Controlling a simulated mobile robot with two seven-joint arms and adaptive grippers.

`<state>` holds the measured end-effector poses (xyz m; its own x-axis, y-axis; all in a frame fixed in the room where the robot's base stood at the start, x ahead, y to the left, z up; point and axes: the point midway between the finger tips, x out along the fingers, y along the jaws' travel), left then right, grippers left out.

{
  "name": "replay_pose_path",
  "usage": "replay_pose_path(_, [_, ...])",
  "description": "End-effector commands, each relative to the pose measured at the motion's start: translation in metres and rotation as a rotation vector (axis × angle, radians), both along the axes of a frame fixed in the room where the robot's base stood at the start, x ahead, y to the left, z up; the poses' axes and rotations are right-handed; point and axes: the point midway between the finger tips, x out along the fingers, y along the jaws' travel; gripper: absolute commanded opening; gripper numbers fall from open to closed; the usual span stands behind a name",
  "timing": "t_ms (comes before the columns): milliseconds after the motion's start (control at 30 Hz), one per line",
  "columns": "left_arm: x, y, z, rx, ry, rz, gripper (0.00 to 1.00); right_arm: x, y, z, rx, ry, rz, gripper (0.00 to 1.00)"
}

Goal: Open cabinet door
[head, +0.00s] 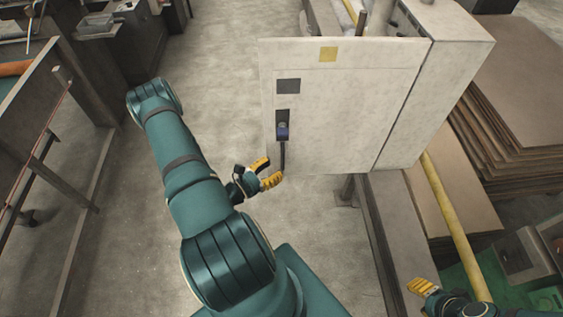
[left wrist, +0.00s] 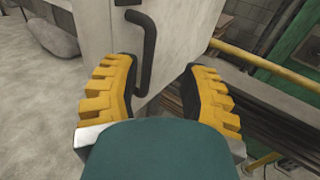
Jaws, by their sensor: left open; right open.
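The cabinet (head: 455,50) is a pale grey box right of centre in the head view. Its door (head: 345,125) carries a yellow label and a dark square, with a dark seam along its right side. A dark bent handle (head: 283,150) hangs near the door's left edge; it also shows in the left wrist view (left wrist: 147,55). My left gripper (head: 268,172) is open at the handle's lower end. In the left wrist view its fingers (left wrist: 160,70) are apart, with the handle ahead between them; contact cannot be told. My right gripper (head: 425,290) is open at lower right, partly cut off.
Stacked brown boards (head: 525,125) lie right of the cabinet. A yellow rail (head: 455,230) runs below it. A metal-framed bench (head: 70,110) stands at the left. The concrete floor (head: 220,60) left of the door is clear.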

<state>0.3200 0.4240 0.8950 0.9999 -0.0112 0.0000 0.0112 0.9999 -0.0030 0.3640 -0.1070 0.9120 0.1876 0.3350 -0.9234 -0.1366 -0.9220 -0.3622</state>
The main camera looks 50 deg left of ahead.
Motion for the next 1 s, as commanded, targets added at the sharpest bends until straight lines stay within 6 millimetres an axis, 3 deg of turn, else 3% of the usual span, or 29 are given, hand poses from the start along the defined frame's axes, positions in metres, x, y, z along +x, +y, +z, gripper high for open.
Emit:
replay_pose_path(200, [-0.044, 0.001, 0.000, 0.000, 0.002, 0.002, 0.43, 0.000, 0.000, 0.000, 0.000, 0.000, 0.000, 0.47])
replay_pose_path(400, [-0.065, 0.001, 0.000, 0.000, 0.000, 0.000, 0.43, 0.000, 0.000, 0.000, 0.000, 0.000, 0.000, 0.47])
replay_pose_path(1000, [-0.070, 0.000, 0.000, 0.000, 0.000, -0.001, 0.43, 0.000, 0.000, 0.000, 0.000, 0.000, 0.000, 0.47])
